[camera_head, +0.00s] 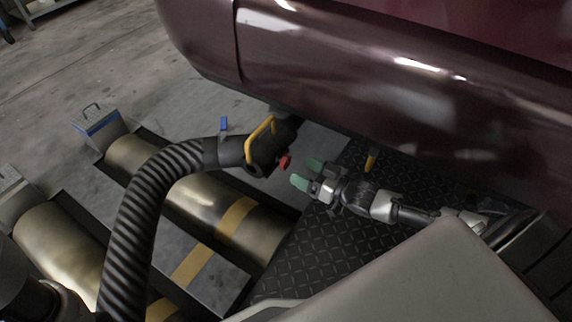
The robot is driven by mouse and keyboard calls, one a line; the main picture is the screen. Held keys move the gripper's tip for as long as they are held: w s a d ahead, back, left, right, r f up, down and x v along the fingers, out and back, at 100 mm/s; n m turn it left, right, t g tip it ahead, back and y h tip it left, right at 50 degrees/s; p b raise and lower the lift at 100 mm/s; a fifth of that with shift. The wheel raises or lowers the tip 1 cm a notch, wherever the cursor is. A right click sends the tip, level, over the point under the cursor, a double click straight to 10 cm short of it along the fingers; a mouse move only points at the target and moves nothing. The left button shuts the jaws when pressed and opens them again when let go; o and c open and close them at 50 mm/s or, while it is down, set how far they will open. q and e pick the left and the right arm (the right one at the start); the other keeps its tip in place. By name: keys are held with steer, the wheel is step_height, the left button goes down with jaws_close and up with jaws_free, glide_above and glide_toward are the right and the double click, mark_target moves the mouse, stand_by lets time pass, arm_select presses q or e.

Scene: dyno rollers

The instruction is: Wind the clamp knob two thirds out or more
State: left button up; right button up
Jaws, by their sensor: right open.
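A small red clamp knob (285,162) sticks out from the right side of the black nozzle (262,152) at the end of the hose. My right gripper (308,173) is just right of the knob, its green fingertips pointing left towards it. The jaws are open and nothing shows between them. The fingertips look close to the knob but apart from it. My left gripper is not seen.
A ribbed black hose (150,205) curves up from the bottom left. A dark maroon car body (370,80) overhangs the nozzle and arm. Metal rollers (190,198) with yellow stripes lie in floor pits, beside a black tread plate (330,235).

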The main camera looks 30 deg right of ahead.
mark_target(288, 163)
steer(key=b+x, duration=0.2)
steer(key=x, duration=0.3)
steer(key=shift+w+a+f+b, duration=0.1)
steer(key=shift+w+f+b, duration=0.1)
steer(key=shift+b, duration=0.15)
steer(key=shift+w+a+r, duration=0.1)
steer(key=shift+w, duration=0.1)
steer(key=shift+w+r, duration=0.1)
steer(key=shift+c, duration=0.4)
